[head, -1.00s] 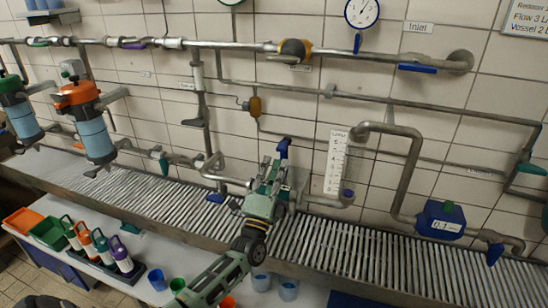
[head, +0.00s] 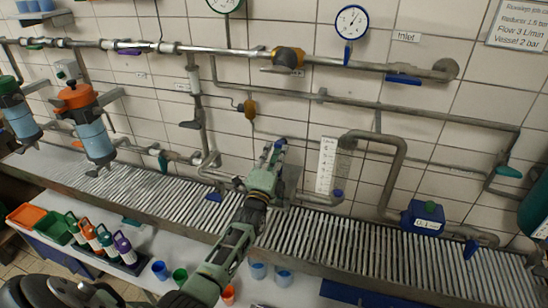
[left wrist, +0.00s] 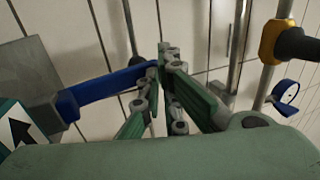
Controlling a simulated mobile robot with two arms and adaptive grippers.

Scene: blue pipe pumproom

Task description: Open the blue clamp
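The blue clamp shows in the left wrist view as a long blue lever (left wrist: 112,86) running from a grey block on the left. In the head view its blue handle (head: 279,146) stands up at the lower middle pipe, partly hidden by my left gripper. My left gripper (head: 272,157) is at this handle. In the left wrist view its green fingertips (left wrist: 162,62) are close together at the lever's far end, which passes behind the left finger. I cannot tell whether they squeeze it. My right gripper is out of view.
A grated trough (head: 340,239) runs along the tiled wall below the pipes. A ruler-like scale (head: 326,165) and a blue flow box (head: 424,215) are to the right. Blue cups (head: 284,277) and coloured bottles (head: 104,240) stand on the front bench.

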